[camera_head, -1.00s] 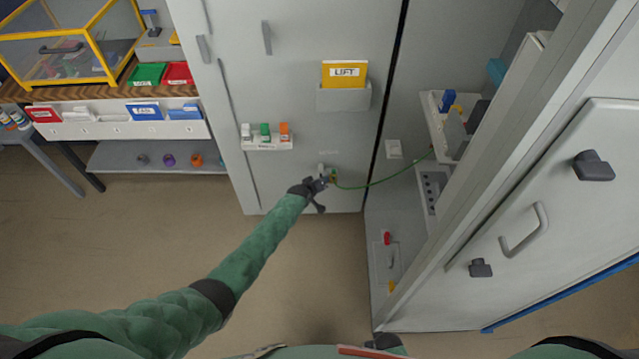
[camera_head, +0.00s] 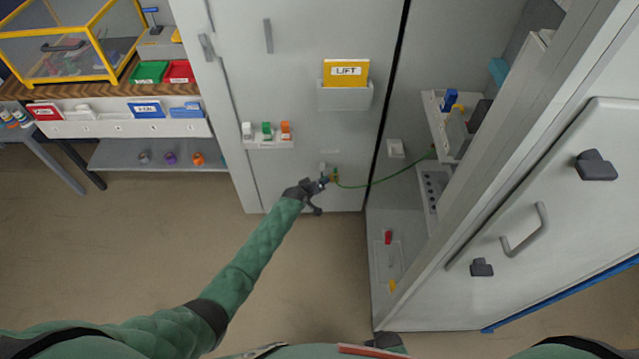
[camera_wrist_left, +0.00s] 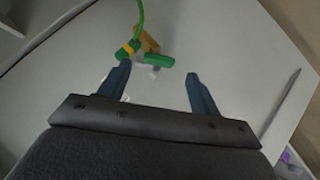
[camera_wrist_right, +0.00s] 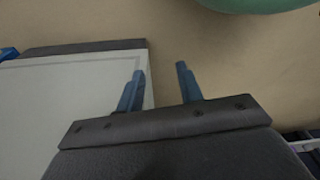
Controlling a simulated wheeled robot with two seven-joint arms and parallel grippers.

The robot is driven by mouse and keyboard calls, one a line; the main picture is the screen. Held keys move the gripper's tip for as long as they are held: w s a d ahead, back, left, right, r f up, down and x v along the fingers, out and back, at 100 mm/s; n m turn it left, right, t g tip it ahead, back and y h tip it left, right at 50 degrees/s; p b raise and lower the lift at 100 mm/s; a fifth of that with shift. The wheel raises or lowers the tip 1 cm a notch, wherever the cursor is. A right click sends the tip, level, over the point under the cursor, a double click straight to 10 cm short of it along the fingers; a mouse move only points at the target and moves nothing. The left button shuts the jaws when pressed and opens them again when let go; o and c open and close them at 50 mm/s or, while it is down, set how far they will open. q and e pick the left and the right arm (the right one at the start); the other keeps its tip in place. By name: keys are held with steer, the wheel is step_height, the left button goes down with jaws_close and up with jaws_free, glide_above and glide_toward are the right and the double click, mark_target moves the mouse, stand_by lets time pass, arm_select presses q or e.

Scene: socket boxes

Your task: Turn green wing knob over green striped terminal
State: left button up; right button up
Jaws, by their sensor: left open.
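The green striped terminal (camera_wrist_left: 127,50), a green plug end with a yellow band, sits on the grey cabinet door, with a green cable (camera_wrist_left: 139,14) running from it. A short green bar (camera_wrist_left: 160,61), apparently the wing knob, lies beside it in the left wrist view. A tan-yellow block (camera_wrist_left: 149,42) shows behind them. My left gripper (camera_wrist_left: 160,74) is open, its left fingertip close to the terminal and the bar near the gap between the fingers; contact is unclear. In the head view the gripper (camera_head: 320,184) is at the door's lower part. My right gripper (camera_wrist_right: 159,70) is open and empty.
The green cable (camera_head: 385,181) crosses to the open cabinet on the right. A small shelf (camera_head: 268,143) with white, green and orange pieces and a LIFT holder (camera_head: 345,97) are on the door above. A large grey door (camera_head: 560,215) stands at the right.

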arm_select(q)
steer(key=shift+v, duration=2.05)
steer(key=d+t+h+b, duration=0.2)
steer(key=d+t+b, duration=0.45)
steer(key=b, duration=0.85)
step_height(320, 180, down, 6)
steer(key=s+a+n+t+y+b, duration=0.2)
steer(key=s+n+y+b, duration=0.15)
steer(key=y+b, duration=0.65)
steer(key=w+h+b, duration=0.2)
steer(key=w+b, duration=0.1)
steer(key=w, duration=0.5)
steer(key=shift+w+a+r+b, duration=0.15)
steer(key=shift+a+r+b, duration=0.15)
steer(key=shift+a, duration=0.1)
arm_select(e)
steer(key=w+a+f+t+y, duration=0.1)
steer(key=w+a+f+t, duration=0.1)
steer(key=a, duration=0.5)
steer(key=w+a+f+t+y, duration=0.2)
steer(key=w+a+f+t, duration=0.1)
steer(key=a+f, duration=0.2)
steer(key=shift+w+a+f+y, duration=0.2)
steer(key=shift+w+a+y, duration=0.15)
steer(key=shift+a, duration=0.65)
